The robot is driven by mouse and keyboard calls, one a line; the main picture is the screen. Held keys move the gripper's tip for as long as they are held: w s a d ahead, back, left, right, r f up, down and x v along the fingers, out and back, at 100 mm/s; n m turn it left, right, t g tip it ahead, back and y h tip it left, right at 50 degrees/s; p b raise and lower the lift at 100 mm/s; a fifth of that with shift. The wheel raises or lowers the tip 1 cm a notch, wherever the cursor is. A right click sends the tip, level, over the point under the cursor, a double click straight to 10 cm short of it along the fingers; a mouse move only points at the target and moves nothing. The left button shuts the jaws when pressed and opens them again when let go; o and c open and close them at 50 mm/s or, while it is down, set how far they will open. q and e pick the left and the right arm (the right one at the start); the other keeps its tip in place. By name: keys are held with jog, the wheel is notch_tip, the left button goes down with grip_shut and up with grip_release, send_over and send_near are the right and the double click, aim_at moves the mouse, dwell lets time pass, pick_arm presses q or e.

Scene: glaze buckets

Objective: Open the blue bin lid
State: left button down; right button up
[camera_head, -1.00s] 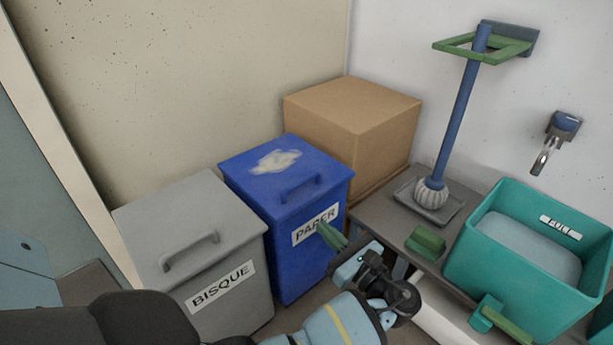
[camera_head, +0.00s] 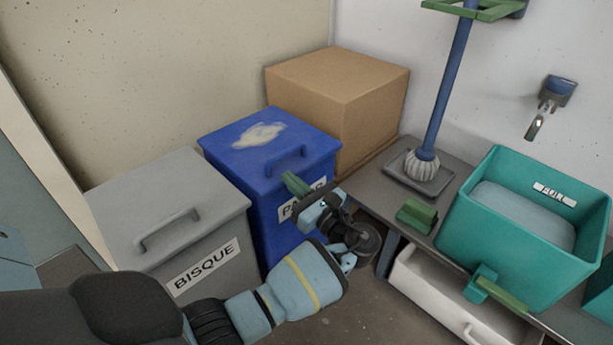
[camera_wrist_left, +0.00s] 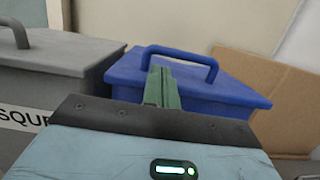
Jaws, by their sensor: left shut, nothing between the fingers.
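The blue bin (camera_head: 270,210) has a flat blue lid (camera_head: 232,138) with a raised handle (camera_head: 287,159) and a pale smear on top. The lid is down. A white label on its front is partly hidden by my gripper. My left gripper (camera_head: 290,182) has green fingers, shut and empty, pointing at the bin's front edge just below the handle. In the left wrist view the fingers (camera_wrist_left: 161,86) stand in front of the blue lid (camera_wrist_left: 225,92), overlapping the left part of its handle (camera_wrist_left: 180,52). I cannot tell whether they touch it. My right gripper is not in view.
A grey bin (camera_head: 165,220) labelled BISQUE stands left of the blue bin. A cardboard box (camera_head: 345,95) is behind it. To the right a grey bench holds a brush on a tray (camera_head: 455,178), a green block (camera_head: 416,214) and a teal tub (camera_head: 500,240). A white drawer (camera_head: 440,300) is below.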

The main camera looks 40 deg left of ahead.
aim_at(276, 161)
pick_arm(q)
jog(key=shift+b+x, duration=0.3)
jog(key=shift+x, duration=1)
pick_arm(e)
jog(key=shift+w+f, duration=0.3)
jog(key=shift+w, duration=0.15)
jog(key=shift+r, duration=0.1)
